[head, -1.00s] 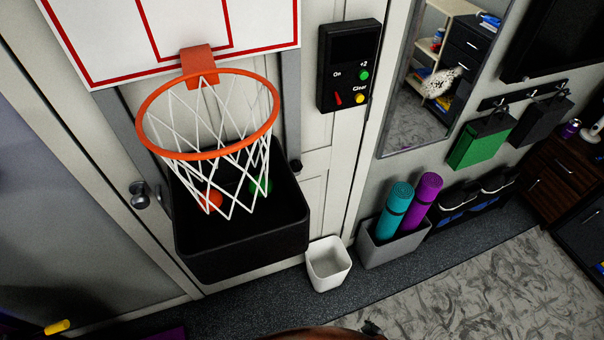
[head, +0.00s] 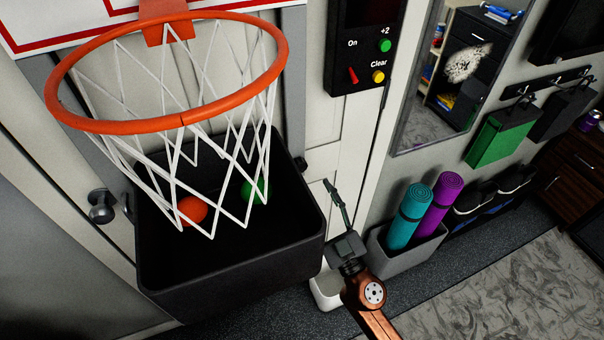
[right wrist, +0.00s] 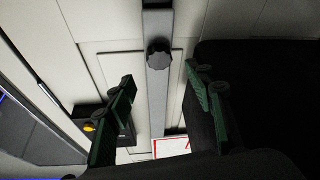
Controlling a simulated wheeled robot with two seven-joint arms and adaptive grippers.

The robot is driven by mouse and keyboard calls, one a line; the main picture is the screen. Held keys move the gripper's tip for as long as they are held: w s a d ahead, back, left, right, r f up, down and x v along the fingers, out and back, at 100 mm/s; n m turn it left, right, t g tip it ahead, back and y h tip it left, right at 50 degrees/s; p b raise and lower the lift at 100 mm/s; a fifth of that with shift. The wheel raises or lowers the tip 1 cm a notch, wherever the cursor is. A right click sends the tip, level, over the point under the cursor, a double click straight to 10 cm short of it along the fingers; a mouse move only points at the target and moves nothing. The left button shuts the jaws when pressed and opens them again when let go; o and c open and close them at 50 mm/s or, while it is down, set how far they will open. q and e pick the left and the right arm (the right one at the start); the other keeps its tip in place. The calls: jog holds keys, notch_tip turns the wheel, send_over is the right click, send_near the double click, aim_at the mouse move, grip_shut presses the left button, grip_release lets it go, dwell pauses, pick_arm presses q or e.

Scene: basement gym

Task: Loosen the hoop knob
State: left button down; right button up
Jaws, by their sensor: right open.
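The hoop knob (right wrist: 159,54) is dark, round and lobed, on a grey vertical post (right wrist: 157,95) in the right wrist view. In the head view, the knob (head: 299,164) shows small at the right rim of the black bin. The basketball hoop (head: 180,121) with its white net hangs above the bin. My right gripper (head: 335,194) is right of the bin, below and right of the knob. In the right wrist view, its green fingers (right wrist: 160,80) are apart and empty, with the knob seen beyond the gap between them. My left gripper is not in view.
The black bin (head: 230,262) holds an orange ball (head: 192,209) and a green ball (head: 253,189). A white bin (head: 326,294) is partly behind my right arm. A grey box (head: 408,243) with rolled mats stands right.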

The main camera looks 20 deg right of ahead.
aim_at(301, 168)
jog(key=p+x, duration=0.1)
jog(key=x, duration=0.4)
jog(key=shift+w+r, duration=0.1)
jog(key=shift+r, duration=0.05)
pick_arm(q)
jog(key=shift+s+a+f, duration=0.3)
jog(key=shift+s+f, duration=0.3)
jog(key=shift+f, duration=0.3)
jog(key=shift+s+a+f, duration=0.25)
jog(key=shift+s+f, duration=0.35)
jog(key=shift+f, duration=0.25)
pick_arm(e)
jog(key=shift+x, duration=0.75)
jog(key=shift+c, duration=0.3)
jog(key=c, duration=1.1)
